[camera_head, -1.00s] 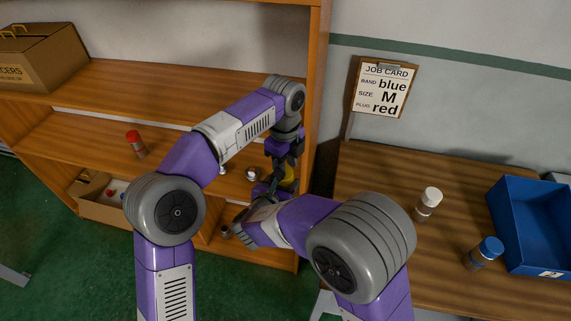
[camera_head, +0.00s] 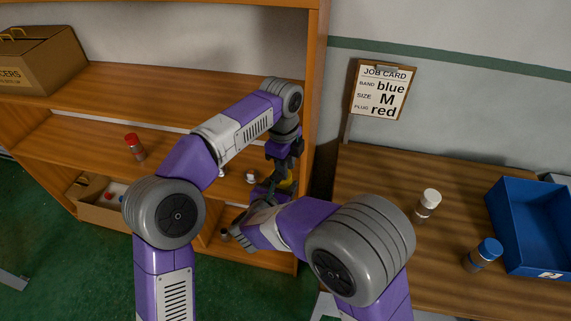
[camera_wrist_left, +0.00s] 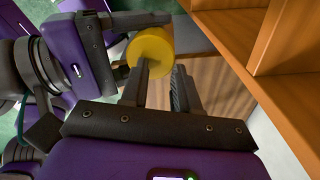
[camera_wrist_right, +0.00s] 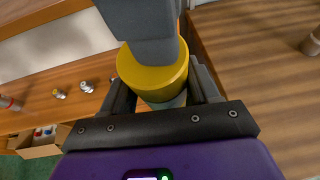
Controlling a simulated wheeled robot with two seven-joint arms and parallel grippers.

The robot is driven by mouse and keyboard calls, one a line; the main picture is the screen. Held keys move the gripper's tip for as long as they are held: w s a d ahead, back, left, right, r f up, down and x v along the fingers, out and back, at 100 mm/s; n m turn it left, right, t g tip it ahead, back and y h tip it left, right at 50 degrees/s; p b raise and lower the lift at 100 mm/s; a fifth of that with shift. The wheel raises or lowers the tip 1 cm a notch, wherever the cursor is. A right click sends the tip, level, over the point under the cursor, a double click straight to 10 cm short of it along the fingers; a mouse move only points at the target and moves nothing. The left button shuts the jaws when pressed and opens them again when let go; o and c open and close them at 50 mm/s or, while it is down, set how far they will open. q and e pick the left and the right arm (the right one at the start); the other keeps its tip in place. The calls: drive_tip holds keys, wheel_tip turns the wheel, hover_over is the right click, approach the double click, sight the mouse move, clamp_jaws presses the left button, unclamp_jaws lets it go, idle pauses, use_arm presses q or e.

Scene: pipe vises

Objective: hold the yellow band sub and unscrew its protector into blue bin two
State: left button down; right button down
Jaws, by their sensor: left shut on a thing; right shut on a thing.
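A yellow round piece (camera_wrist_right: 150,72) shows large in the right wrist view, with a grey-green body below it. My right gripper (camera_wrist_right: 160,88) is shut with its fingers on either side of it. The grey fingers of my left gripper come down over its top and hide part of it. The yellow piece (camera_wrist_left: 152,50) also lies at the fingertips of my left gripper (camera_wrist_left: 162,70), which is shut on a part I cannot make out. In the head view the yellow (camera_head: 287,180) is mostly hidden by my arms. A blue bin (camera_head: 545,262) stands on the right bench; its label is unreadable.
A white-capped piece (camera_head: 427,205) and a blue-capped piece (camera_head: 484,254) stand on the bench. A red-capped piece (camera_head: 134,147) and small metal parts (camera_head: 250,177) are on the shelf. A shelf post (camera_head: 314,120) is close to my left gripper. A job card (camera_head: 383,91) hangs behind.

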use_arm(q)
drive_tip(key=shift+s+a+f, duration=0.25)
drive_tip(key=shift+s+f, duration=0.05)
drive_tip(key=shift+f, duration=0.15)
drive_tip(key=c, duration=0.8)
unclamp_jaws()
drive_tip(key=shift+c, duration=0.2)
